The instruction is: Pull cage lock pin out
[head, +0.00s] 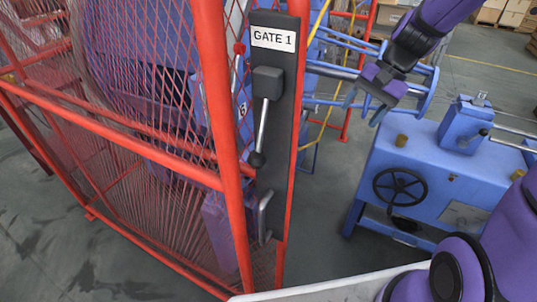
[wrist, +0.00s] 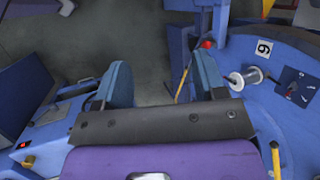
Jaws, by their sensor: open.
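My gripper (head: 365,104) is in front of the blue tubular frame in the head view, with its two fingers apart and nothing between them. In the wrist view my gripper (wrist: 162,82) also shows open, with grey floor behind the gap. A small red knob (wrist: 206,43) sits at the edge of a blue round plate (wrist: 285,52), just beyond the right finger and apart from it. It may be the cage lock pin, but I cannot tell for sure. In the head view a red-topped rod (head: 239,48) shows behind the red mesh.
A red mesh guard (head: 120,125) fills the left, with a dark GATE 1 post (head: 280,95) and lever handle (head: 263,130). A blue machine (head: 420,180) with a black handwheel (head: 399,186) stands at right. A metal spool (wrist: 246,77) projects from the round plate.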

